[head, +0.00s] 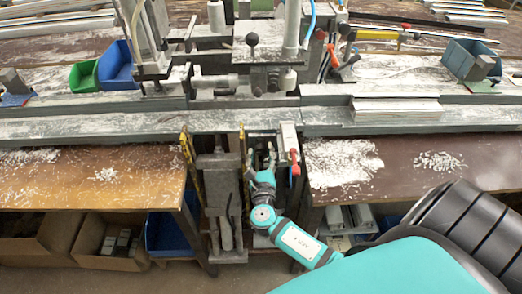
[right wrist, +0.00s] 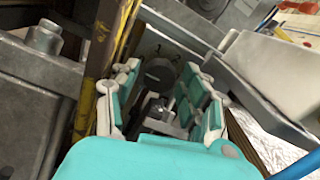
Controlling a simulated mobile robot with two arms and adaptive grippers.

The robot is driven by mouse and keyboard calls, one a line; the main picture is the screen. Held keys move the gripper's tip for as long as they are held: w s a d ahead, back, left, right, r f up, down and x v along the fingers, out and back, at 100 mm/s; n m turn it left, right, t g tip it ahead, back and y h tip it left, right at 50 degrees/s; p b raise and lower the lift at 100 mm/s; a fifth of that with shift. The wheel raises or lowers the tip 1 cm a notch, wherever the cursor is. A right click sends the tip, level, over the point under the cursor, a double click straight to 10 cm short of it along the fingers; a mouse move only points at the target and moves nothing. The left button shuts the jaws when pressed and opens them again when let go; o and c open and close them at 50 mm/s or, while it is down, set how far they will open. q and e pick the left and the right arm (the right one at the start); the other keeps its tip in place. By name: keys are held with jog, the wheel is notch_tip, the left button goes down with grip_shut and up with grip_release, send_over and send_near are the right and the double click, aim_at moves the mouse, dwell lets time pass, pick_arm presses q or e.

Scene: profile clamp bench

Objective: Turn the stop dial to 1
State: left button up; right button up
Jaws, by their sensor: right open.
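My right gripper (head: 262,157) is in front of the gap under the bench rail in the head view. In the right wrist view the same gripper (right wrist: 166,82) is open, its fingers on either side of the dial's view; I cannot tell whether they touch it. The dial is not clear in the head view. My left gripper is not in view.
A red-handled lever (head: 295,162) stands close right of the gripper. A grey metal column (head: 219,185) and yellow-edged strips stand close left. The bench rail (head: 90,127) runs above. Metal shavings (head: 342,162) cover the brown tabletop at right.

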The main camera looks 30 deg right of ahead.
jog(key=shift+w+d, duration=0.3)
jog(key=shift+w, duration=0.15)
jog(key=c, duration=0.9)
jog(key=shift+o, duration=0.2)
